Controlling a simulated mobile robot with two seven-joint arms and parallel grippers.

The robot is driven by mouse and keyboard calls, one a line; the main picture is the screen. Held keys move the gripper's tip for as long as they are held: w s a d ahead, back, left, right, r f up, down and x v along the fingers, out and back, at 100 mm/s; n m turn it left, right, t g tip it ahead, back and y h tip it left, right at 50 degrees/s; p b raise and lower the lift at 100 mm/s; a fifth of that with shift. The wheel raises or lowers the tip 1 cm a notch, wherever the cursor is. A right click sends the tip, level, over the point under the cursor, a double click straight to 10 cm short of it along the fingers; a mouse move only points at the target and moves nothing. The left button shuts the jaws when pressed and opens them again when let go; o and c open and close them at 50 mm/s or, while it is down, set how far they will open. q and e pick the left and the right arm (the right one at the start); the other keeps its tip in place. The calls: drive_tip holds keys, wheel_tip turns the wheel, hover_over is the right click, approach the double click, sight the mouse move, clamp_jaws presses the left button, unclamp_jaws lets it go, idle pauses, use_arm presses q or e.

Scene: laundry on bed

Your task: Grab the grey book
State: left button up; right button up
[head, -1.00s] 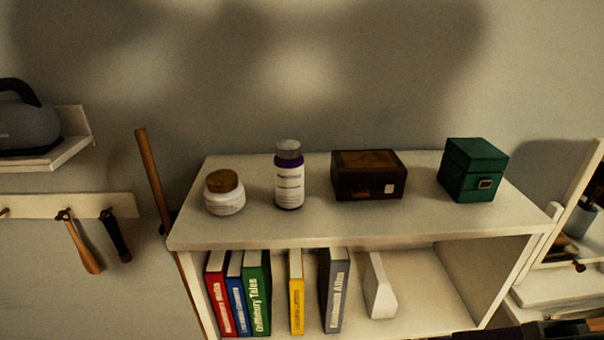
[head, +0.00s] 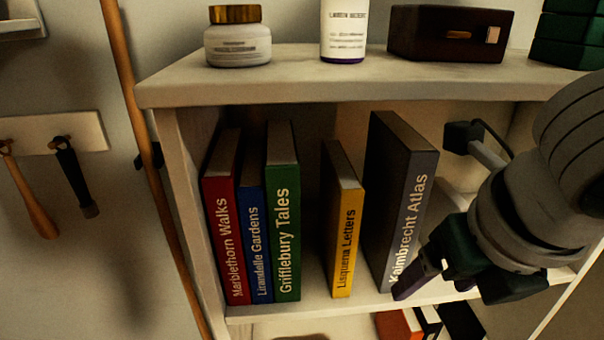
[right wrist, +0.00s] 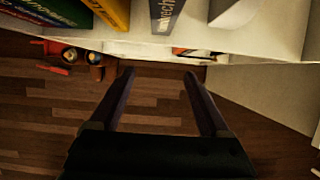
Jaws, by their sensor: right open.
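The grey book (head: 402,205), titled "Kaimbrecht Atlas", stands upright on the shelf, with the yellow book (head: 344,225) to its left and a gap between them. My right gripper (head: 425,285) is in front of the shelf, at the lower right of the grey book's spine, and hides part of the space to its right. In the right wrist view the right gripper's two fingers (right wrist: 160,75) are spread with nothing between them. The lower end of the grey book (right wrist: 167,15) shows beyond the fingertips. My left gripper is not in view.
Red (head: 222,220), blue (head: 254,230) and green (head: 283,215) books stand together at the shelf's left end. A jar (head: 237,40), a bottle (head: 343,28), a brown box (head: 449,35) and a green box (head: 568,38) sit on top. More items lie below the shelf.

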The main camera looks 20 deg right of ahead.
sight(407, 232)
drive_tip(key=w, duration=0.2)
drive_tip(key=w+d, duration=0.1)
drive_tip(key=w, duration=0.4)
drive_tip(key=shift+w+d+b, duration=0.3)
drive_tip(key=shift+d, duration=0.05)
drive_tip(key=shift+w+d+f, duration=0.1)
drive_tip(key=shift+w+f, duration=0.2)
drive_tip(key=shift+f, duration=0.25)
drive_tip(key=shift+c, duration=0.3)
clamp_jaws()
